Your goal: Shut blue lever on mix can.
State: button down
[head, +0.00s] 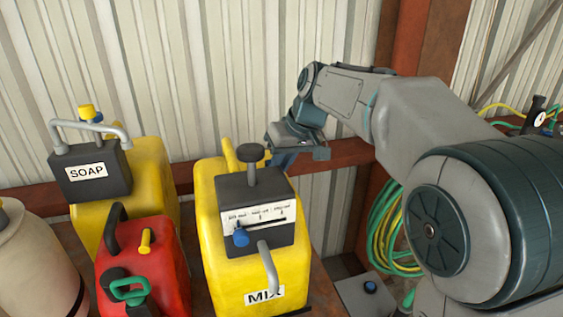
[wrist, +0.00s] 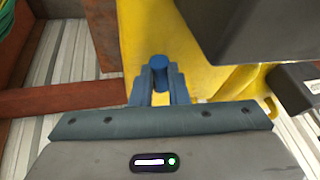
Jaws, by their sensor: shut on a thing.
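The mix can (head: 228,272) is a tall yellow can with a "MIX" label, right of the other cans in the head view. Its dark grey top block has a white scale plate, a front blue knob (head: 240,238) and a bent grey spout. My gripper (head: 284,160) reaches behind the can's top right, its tips largely hidden there. In the wrist view, its blue fingers are shut on the blue lever (wrist: 160,62), seen as a short round blue end against the can's yellow side (wrist: 140,25). How far the lever is turned cannot be told.
The yellow soap can (head: 151,170) and a red can (head: 165,262) stand left of the mix can, with a cream tank (head: 30,265) at far left. The corrugated wall and a rust-red rail (head: 355,155) are close behind. A green hose coil (head: 388,225) hangs at right.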

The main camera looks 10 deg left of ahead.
jog(key=shift+a, duration=0.1)
jog(key=shift+s+a+m+t+h, duration=0.15)
jog(key=shift+a+m+t, duration=0.1)
jog(key=shift+m, duration=0.4)
jog(key=shift+s+a+m+t+h, duration=0.15)
jog(key=shift+m+t, duration=0.1)
jog(key=shift+m, duration=0.4)
jog(key=c, duration=1.4)
grip_release()
jog(key=b+v, duration=0.1)
jog(key=v, duration=1.3)
jog(key=shift+f, duration=0.1)
